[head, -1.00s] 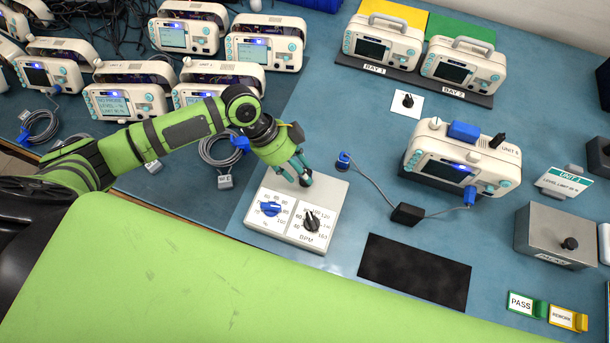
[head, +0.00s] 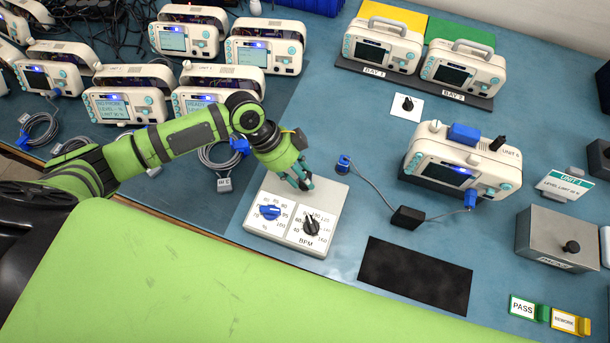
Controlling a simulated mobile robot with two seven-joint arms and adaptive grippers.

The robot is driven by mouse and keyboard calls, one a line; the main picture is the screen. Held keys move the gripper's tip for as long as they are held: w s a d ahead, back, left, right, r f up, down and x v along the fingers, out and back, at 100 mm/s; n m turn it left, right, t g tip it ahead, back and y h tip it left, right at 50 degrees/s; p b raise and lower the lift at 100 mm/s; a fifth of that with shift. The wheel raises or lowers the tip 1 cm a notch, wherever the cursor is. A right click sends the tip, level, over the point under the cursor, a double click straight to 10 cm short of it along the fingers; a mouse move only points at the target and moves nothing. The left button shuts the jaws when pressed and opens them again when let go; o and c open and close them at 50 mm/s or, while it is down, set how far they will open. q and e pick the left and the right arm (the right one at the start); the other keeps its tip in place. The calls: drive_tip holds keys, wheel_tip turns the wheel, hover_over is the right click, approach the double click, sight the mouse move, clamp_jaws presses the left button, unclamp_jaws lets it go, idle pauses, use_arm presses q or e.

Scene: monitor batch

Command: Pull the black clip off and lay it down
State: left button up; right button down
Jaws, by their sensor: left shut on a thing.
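Whether the clip still touches the box cannot be told. My right gripper is not in view.
A monitor (head: 440,161) with a cabled blue plug stands right of the box. A blue clip (head: 343,162) and black cable block (head: 407,217) lie between. A black mat (head: 415,275) lies bare in front. Several monitors crowd the back left.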

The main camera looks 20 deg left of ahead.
use_arm(q)
drive_tip(key=shift+w+r, duration=0.25)
drive_tip(key=shift+w, duration=0.15)
drive_tip(key=shift+r+p, duration=1.45)
drive_tip(key=shift+r, duration=0.05)
drive_tip(key=shift+r+p, duration=0.45)
drive_tip(key=shift+p, duration=0.15)
drive_tip(key=shift+s+r+p, duration=0.2)
drive_tip(key=shift+r+p, duration=0.9)
